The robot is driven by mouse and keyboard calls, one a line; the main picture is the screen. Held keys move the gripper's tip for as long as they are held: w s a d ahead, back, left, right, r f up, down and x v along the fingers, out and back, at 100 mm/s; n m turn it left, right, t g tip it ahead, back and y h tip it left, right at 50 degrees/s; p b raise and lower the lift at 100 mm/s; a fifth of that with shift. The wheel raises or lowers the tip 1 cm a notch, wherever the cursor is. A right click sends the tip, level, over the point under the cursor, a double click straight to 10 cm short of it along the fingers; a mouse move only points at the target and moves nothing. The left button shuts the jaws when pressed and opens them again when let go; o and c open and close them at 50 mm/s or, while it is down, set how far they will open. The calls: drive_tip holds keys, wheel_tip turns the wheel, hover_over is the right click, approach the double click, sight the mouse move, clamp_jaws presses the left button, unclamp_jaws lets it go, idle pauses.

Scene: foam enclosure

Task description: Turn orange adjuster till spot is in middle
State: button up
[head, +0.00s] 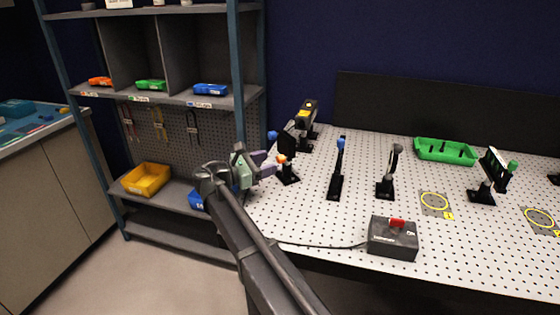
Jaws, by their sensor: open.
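The orange adjuster (282,158) is a small knob low on a black optical mount (289,140) at the left end of the perforated table. A blue knob (272,135) sits higher on the same mount. My gripper (271,164) is just left of the orange adjuster, with its jaws open and pointing towards it. I cannot tell whether the jaws touch the knob or surround it. No light spot can be made out in this view.
Behind the mount stands a black device with a yellow top (308,106). Two dark posts (337,180) (386,185) stand to the right, then a green tray (445,150) and a green-knobbed mount (484,193). A grey box with red switch (392,240) sits at the front edge. Shelving (238,70) rises at left.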

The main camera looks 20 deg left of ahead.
sight(278, 160)
drive_tip(key=x, duration=0.4)
drive_tip(key=shift+w+d, duration=0.15)
drive_tip(key=shift+d, duration=0.1)
drive_tip(key=c, duration=0.9)
drive_tip(key=shift+m, duration=3.3)
drive_tip(key=o, duration=0.9)
